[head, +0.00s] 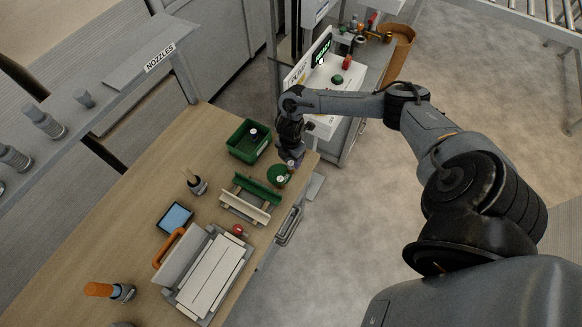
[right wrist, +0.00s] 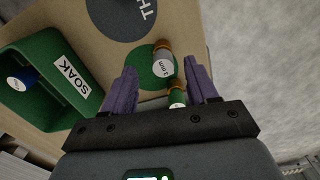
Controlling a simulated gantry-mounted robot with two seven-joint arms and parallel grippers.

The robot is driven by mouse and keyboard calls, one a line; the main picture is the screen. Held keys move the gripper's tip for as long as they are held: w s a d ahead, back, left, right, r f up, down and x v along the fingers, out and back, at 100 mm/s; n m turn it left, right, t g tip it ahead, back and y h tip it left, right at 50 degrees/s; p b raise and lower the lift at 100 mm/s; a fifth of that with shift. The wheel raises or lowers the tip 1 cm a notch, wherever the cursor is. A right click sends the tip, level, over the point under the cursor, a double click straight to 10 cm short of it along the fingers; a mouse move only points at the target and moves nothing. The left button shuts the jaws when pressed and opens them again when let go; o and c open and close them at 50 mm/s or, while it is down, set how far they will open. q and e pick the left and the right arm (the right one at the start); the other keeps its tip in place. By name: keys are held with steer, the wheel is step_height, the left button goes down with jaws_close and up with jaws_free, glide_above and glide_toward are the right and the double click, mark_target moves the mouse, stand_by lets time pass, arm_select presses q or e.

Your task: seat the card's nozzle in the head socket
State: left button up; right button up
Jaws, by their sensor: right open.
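A grey nozzle with an orange band, marked "3 mm" (right wrist: 162,66), is over a green disc (right wrist: 150,82) in the right wrist view. My right gripper (right wrist: 163,74) is open, with its purple fingers on either side of this nozzle in the picture. I cannot tell whether they touch it. In the head view my right gripper (head: 290,162) is at the green disc (head: 278,174) by the bench edge. I cannot identify the card or the head socket. My left gripper is not in view.
A green and cream rack (head: 250,198), a tablet (head: 175,217) and a white-lidded device (head: 212,275) stand on the bench (head: 130,215).

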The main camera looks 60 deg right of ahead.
mark_target(290, 164)
steer(key=f, duration=0.4)
steer(key=shift+s+a+f, duration=0.15)
steer(key=shift+a, duration=0.15)
steer(key=shift+f, duration=0.55)
jaws_close()
steer(key=shift+r, duration=0.2)
